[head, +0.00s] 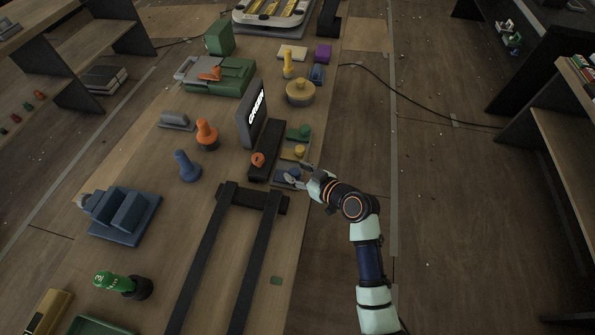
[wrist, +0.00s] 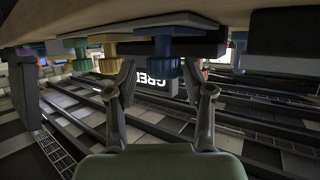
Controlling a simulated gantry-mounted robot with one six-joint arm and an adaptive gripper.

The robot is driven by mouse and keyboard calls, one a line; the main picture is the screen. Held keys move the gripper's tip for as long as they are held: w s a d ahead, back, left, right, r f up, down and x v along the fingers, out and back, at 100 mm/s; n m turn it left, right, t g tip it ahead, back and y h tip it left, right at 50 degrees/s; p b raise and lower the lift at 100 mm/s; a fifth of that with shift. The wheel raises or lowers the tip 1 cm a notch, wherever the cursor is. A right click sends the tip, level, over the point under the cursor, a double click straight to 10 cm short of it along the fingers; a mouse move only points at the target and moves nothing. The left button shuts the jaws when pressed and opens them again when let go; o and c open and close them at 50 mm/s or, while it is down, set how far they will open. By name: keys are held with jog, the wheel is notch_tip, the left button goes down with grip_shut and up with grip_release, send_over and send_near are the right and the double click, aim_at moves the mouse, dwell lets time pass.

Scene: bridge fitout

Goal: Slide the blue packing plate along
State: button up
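A small blue plate with a blue knob (head: 285,176) lies at the near end of a row of knobbed plates, beside a long black block. In the wrist view, where the scene appears upside down, the blue knob (wrist: 164,62) hangs from a flat plate between my fingers in the picture. My gripper (head: 299,174) is at the right side of this plate, low over the table. Its fingers are spread in the wrist view (wrist: 168,82), with a wide gap. I cannot tell whether a finger touches the knob.
A yellow knobbed plate (head: 294,152) and a green one (head: 300,132) lie just beyond. The black block (head: 265,150) bears an orange ring (head: 257,159), and a lettered sign (head: 252,115) stands behind it. Black rails (head: 240,195) run toward the near edge. The right table strip looks mostly clear.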

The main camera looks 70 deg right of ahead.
jog(key=shift+w, duration=0.1)
jog(key=v, duration=1.2)
jog(key=shift+a, duration=0.1)
jog(key=w+a+r+n+y, duration=0.2)
jog(key=w+a+r, duration=0.2)
jog(key=w+a, duration=0.6)
jog(key=w+a+r+n+y, duration=0.25)
jog(key=w+a, duration=0.35)
jog(key=a, duration=0.8)
jog(key=a+r, duration=0.6)
jog(key=a, duration=0.7)
notch_tip(320, 180, up, 36)
jog(key=p, duration=3.6)
notch_tip(320, 180, down, 43)
jog(key=b, duration=4.3)
jog(key=shift+w, duration=0.15)
